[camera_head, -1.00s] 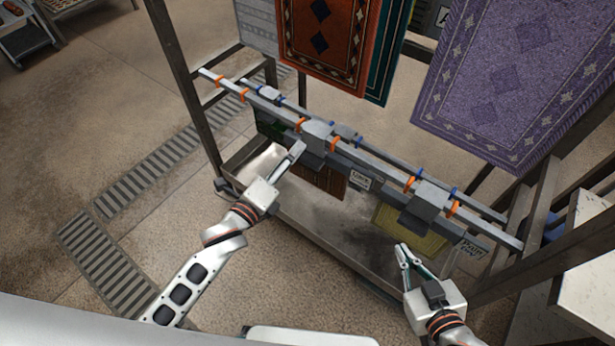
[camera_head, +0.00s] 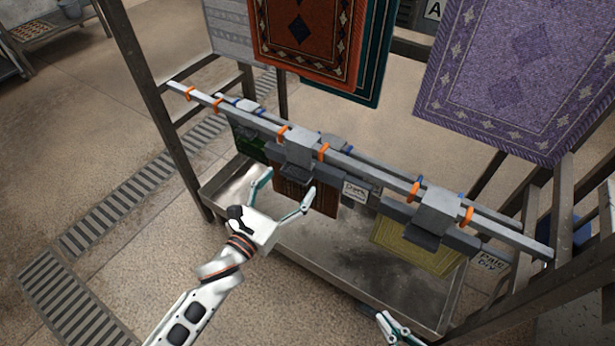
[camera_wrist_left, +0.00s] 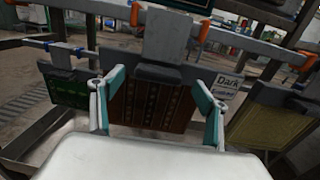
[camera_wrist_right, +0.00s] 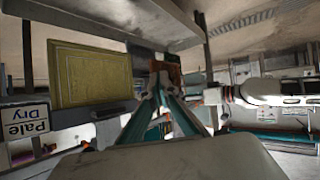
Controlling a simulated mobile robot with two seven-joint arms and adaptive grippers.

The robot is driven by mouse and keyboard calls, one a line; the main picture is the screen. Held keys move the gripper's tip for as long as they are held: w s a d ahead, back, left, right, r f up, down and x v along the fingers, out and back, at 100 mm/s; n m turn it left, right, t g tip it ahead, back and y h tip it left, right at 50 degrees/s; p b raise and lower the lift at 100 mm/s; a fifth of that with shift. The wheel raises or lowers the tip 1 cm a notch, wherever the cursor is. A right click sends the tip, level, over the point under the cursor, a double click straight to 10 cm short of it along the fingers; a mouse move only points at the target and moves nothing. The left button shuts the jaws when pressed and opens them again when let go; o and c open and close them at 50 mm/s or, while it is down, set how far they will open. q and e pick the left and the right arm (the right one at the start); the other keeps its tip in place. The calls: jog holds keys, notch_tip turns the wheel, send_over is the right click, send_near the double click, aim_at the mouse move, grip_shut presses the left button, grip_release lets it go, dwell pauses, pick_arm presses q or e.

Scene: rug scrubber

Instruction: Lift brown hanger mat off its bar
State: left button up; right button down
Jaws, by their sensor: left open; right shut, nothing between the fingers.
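The brown patterned mat (camera_head: 292,196) hangs from a grey block-shaped hanger (camera_head: 298,150) on the front bar (camera_head: 365,167). In the left wrist view the mat (camera_wrist_left: 150,108) hangs straight ahead, below the hanger (camera_wrist_left: 166,38). My left gripper (camera_head: 290,182) is open, its fingers spread to either side just below the hanger block, in front of the mat. In the left wrist view the fingertips (camera_wrist_left: 158,80) frame the block's lower part; I cannot tell whether they touch it. My right gripper (camera_head: 385,322) is shut and empty at the bottom edge; its fingers also show in the right wrist view (camera_wrist_right: 160,78).
A yellow mat (camera_head: 415,245) on another hanger (camera_head: 433,212) hangs to the right, and a green mat (camera_head: 250,142) to the left. Orange rings mark the bar. A metal tray (camera_head: 335,275) lies below. Rack posts (camera_head: 150,100) stand at both sides.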

aim_at(292, 178)
pick_arm(q)
jog(key=shift+b+x, duration=0.3)
jog(key=shift+x, duration=1.55)
jog(key=shift+f, duration=0.1)
jog(key=c, duration=1.5)
jog(key=shift+c, duration=1)
jog(key=shift+w+r, duration=0.1)
jog(key=shift+r, duration=0.1)
